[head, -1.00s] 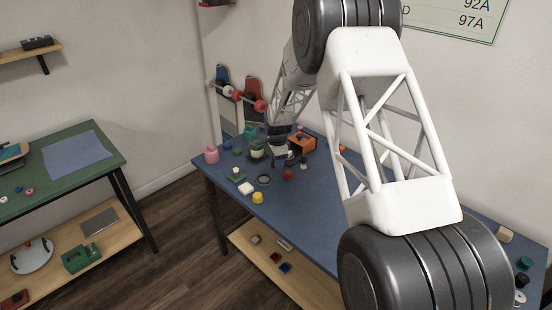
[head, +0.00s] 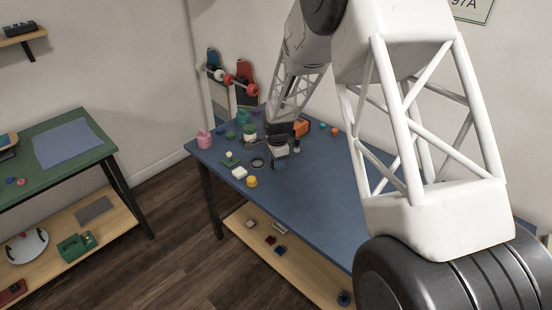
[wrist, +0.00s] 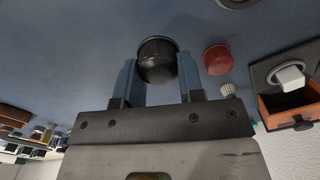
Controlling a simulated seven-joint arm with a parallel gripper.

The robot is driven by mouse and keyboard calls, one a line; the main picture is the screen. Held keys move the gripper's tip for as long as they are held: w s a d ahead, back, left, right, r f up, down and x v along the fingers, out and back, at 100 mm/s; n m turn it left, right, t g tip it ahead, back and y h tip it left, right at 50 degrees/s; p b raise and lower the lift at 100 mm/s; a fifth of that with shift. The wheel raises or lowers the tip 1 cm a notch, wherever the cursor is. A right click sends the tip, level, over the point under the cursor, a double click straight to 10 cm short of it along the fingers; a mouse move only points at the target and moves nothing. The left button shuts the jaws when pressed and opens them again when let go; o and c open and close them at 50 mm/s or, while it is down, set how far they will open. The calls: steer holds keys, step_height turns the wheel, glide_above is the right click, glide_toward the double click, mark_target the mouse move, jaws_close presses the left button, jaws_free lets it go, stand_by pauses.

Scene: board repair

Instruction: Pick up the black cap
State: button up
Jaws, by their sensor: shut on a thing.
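The black cap (wrist: 157,60) is a dark, round, glossy piece between the two blue fingers of my gripper (wrist: 157,76) in the wrist view. The fingers press on its left and right sides. In the head view my gripper (head: 280,162) is over the blue workbench (head: 293,195), right of a dark ring and the yellow piece. The cap cannot be made out there. Whether it is clear of the bench top cannot be told.
A red cap (wrist: 218,60) lies just right of my gripper in the wrist view. An orange open box (wrist: 286,105) is farther right. A yellow piece (head: 251,181), a white block (head: 239,172) and a pink container (head: 204,139) stand on the bench. The bench front is clear.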

stand_by(0.8)
steer(key=w+a+r, duration=0.1)
steer(key=w+a, duration=0.2)
steer(key=a, duration=0.3)
steer(key=w+a+r, duration=0.2)
steer(key=a, duration=0.4)
steer(key=w+a+r, duration=0.1)
steer(key=w+a, duration=0.2)
steer(key=a, duration=0.3)
steer(key=shift+w+a+r, duration=0.15)
steer(key=shift+w+r, duration=0.2)
steer(key=shift+r, duration=0.05)
steer(key=shift+f, duration=0.2)
steer(key=shift+f, duration=1.75)
steer(key=shift+f, duration=0.25)
steer(key=shift+f, duration=0.95)
steer(key=shift+f, duration=0.65)
stand_by(1.1)
